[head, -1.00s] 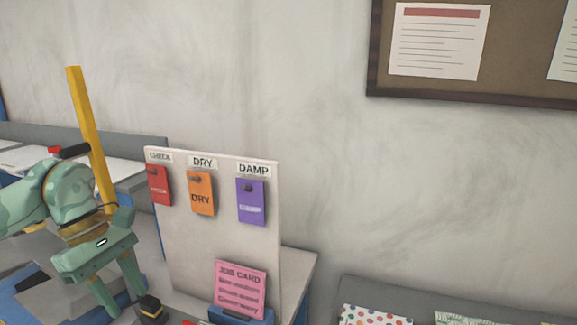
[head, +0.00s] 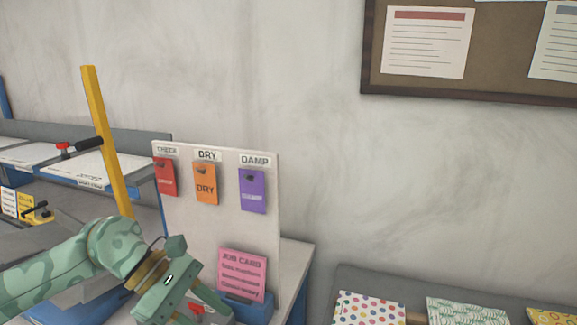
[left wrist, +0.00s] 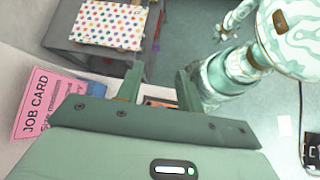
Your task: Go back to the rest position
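My left gripper (head: 205,308) is low in the head view, in front of the white tag board (head: 215,230) and left of the pink job card (head: 242,273). Its fingers point down and right, and the lower edge cuts off part of them. In the left wrist view the two fingers of my left gripper (left wrist: 158,80) stand apart with nothing held between them. A small red thing shows near the fingers in the head view; I cannot tell what it is.
The board carries a red tag (head: 165,177), an orange tag (head: 205,184) and a purple tag (head: 252,191). The job card stands in a blue holder (head: 246,309). A yellow post (head: 107,140) rises at left. Patterned sheets, including a dotted one (head: 369,308), lie at lower right.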

